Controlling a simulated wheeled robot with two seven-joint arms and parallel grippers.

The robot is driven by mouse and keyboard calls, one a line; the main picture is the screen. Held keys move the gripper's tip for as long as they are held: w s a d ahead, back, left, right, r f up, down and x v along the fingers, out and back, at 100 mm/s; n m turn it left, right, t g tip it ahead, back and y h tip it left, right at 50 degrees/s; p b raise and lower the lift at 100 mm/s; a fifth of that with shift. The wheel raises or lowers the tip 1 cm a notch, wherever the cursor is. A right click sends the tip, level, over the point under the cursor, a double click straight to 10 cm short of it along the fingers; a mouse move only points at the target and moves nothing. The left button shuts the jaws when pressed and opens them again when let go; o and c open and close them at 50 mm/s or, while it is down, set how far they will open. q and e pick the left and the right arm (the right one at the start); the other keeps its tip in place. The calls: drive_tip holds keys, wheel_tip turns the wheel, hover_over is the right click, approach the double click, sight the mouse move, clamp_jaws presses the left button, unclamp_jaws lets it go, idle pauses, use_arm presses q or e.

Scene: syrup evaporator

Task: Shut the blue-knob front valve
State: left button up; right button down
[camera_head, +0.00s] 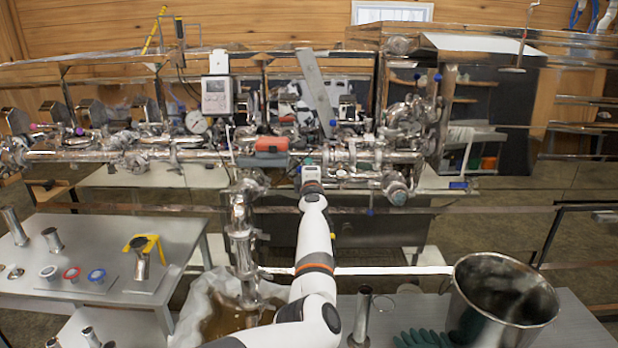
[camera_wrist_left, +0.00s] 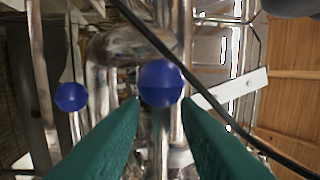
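My left arm reaches up the middle of the head view to the steel pipework, with its wrist end (camera_head: 312,176) against the front pipe; the fingers are hard to make out there. In the left wrist view my left gripper (camera_wrist_left: 161,108) shows two green fingers spread apart. A round blue knob (camera_wrist_left: 161,83) sits ahead of and between the fingertips; whether they touch it is unclear. A second blue knob (camera_wrist_left: 71,97) is to the left, outside the fingers. In the head view a small blue knob (camera_head: 333,123) shows above the pipe. Which is the front valve's is unclear.
A steel bucket (camera_head: 502,300) and dark green gloves (camera_head: 422,338) are at the lower right. A lined tub of brown liquid (camera_head: 225,318) stands under the vertical pipe. A metal side table (camera_head: 95,238) is at left. A black cable (camera_wrist_left: 205,87) crosses the wrist view.

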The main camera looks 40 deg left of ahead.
use_arm(q)
drive_tip(key=shift+a, duration=0.1)
clamp_jaws()
idle(0.3)
drive_tip(key=r+m+p, duration=0.1)
drive_tip(key=p, duration=0.1)
drive_tip(key=r+m+y+p, duration=0.1)
drive_tip(key=r+p, duration=0.1)
drive_tip(key=shift+s+d+m, duration=0.15)
drive_tip(key=shift+d+m, duration=0.15)
drive_tip(key=shift+d, duration=0.1)
drive_tip(key=shift+d+r+m+g+p, duration=0.35)
drive_tip(key=shift+r+m+p, duration=0.25)
drive_tip(key=shift+m+p, duration=0.25)
drive_tip(key=shift+d+r+m+y+p, duration=0.4)
drive_tip(key=shift+r+m+p, duration=0.1)
drive_tip(key=shift+m, duration=0.15)
